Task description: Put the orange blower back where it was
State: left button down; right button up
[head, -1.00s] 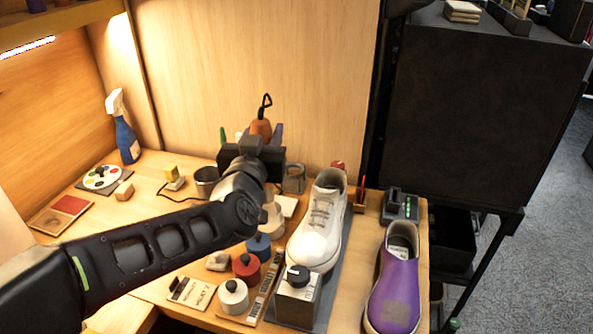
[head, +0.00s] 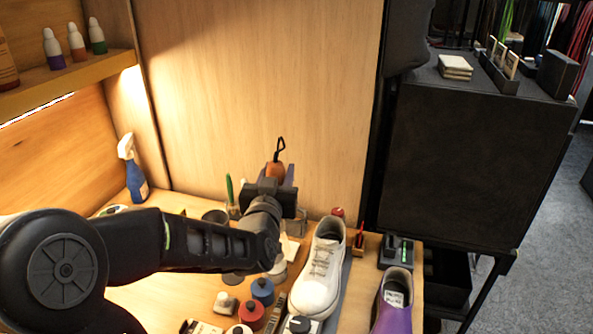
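The orange blower (head: 275,170), with a black loop on top, stands upright in front of the wooden back panel, beyond my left gripper. My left gripper (head: 276,178) is around it, one finger visible on its right side, and appears shut on it. The gripper body and wrist hide the blower's lower part and whatever is beneath it. I cannot tell whether the blower touches the bench. My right gripper is not in view.
A white sneaker (head: 322,268) and a purple shoe (head: 393,308) are to the right. A dark cup (head: 215,216) and green pen (head: 229,190) stand left of the gripper. A blue spray bottle (head: 134,172) is far left. Several small jars, one red (head: 251,316), are in front.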

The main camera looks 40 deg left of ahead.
pick_arm(q)
jog(key=x, duration=0.4)
jog(key=d+p+x, duration=0.1)
jog(key=x, duration=0.3)
jog(key=w+p+x, duration=0.1)
jog(key=x, duration=0.4)
jog(key=shift+d, duration=0.4)
jog(key=f, duration=0.6)
jog(key=shift+w+a+f+p, duration=0.15)
jog(key=shift+w+f+p, duration=0.15)
jog(key=shift+w+f, duration=0.1)
jog(key=shift+f, duration=0.35)
notch_tip(320, 180, down, 3)
jog(key=shift+s+f, duration=0.1)
jog(key=shift+f, duration=0.1)
jog(key=shift+f+p, duration=0.2)
jog(key=shift+p, duration=0.3)
jog(key=shift+w+f, duration=0.2)
jog(key=shift+w, duration=0.05)
